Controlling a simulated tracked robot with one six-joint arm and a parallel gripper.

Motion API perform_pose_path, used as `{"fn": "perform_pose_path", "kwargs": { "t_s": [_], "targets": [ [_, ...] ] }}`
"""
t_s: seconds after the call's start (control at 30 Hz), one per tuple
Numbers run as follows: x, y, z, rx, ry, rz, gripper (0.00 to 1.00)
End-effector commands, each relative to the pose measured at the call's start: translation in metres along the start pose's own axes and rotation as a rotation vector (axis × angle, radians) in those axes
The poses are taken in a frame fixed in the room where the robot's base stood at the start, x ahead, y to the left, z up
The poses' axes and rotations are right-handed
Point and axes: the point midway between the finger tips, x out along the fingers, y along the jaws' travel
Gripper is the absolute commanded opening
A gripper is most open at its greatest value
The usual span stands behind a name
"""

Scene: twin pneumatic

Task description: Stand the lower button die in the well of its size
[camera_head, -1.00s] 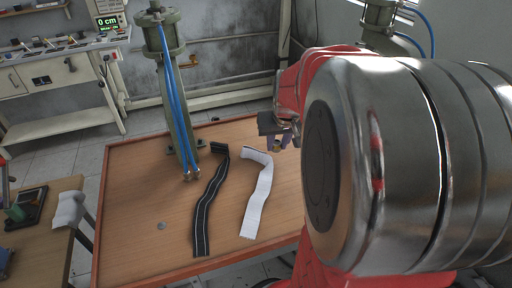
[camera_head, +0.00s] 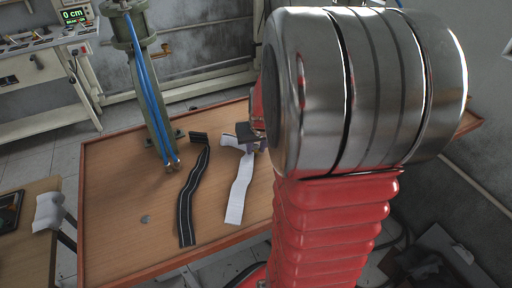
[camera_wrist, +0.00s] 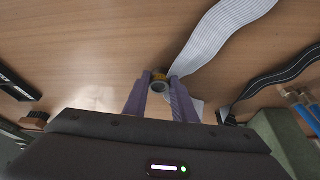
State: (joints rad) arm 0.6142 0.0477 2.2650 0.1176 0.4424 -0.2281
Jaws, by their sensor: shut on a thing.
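In the wrist view my gripper (camera_wrist: 159,80) has its two purple fingers closed around a small brass-coloured cylinder with a dark, ringed end face (camera_wrist: 158,87), which I take for the lower button die. The cylinder sits between the fingertips, with bare wooden table top behind it; I cannot tell its height above the table. In the head view my gripper (camera_head: 257,147) is partly hidden behind my arm, beside the far end of the white strip, and the die cannot be made out. No well can be made out in either view.
A white strip (camera_head: 239,190) and a black strip (camera_head: 188,200) lie on the wooden table (camera_head: 115,190). A green pneumatic cylinder with blue hoses (camera_head: 147,90) stands at the table's back left. My arm hides the table's right part.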

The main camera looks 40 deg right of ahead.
Motion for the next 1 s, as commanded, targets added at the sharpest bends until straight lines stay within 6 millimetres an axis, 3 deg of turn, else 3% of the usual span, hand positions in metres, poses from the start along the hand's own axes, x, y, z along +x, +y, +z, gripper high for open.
{"fn": "perform_pose_path", "kwargs": {
  "t_s": [0.37,0.4,0.6,1.0],
  "targets": [
    [0.0032,0.0,0.001,0.0,0.001,0.0,0.0],
    [0.0036,-0.0001,0.0014,0.0,0.0,0.0,0.25],
    [0.0032,0.0003,0.0014,0.001,0.001,0.001,0.4],
    [-0.0001,0.0005,0.0003,0.002,0.002,0.001,0.43]
  ]
}}
